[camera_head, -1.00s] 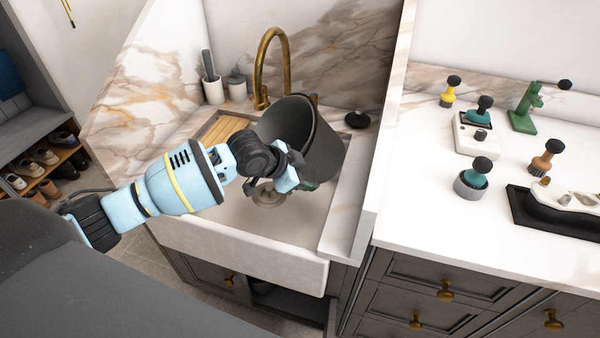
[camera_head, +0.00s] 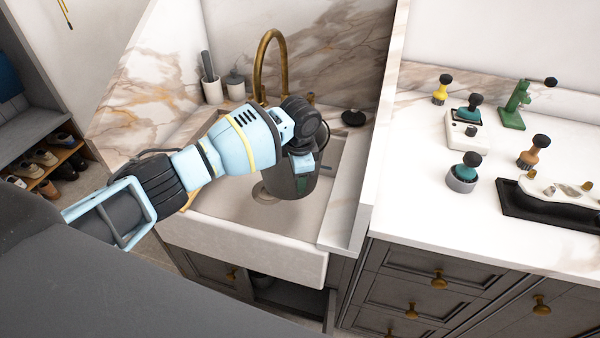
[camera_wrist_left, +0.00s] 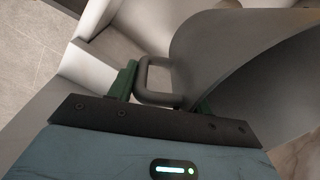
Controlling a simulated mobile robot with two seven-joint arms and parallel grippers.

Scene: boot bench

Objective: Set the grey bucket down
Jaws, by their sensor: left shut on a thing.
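My left gripper (camera_head: 306,180) is at the bucket's near side. In the left wrist view, the gripper's green fingers (camera_wrist_left: 160,92) are shut on the bucket's handle (camera_wrist_left: 152,80), and the bucket's curved wall (camera_wrist_left: 250,60) fills the upper right. Whether the bucket's base touches the sink bottom is hidden. My right gripper is not in view.
A brass faucet (camera_head: 270,60) rises behind the sink. A wooden board (camera_head: 200,185) lies at the sink's left.

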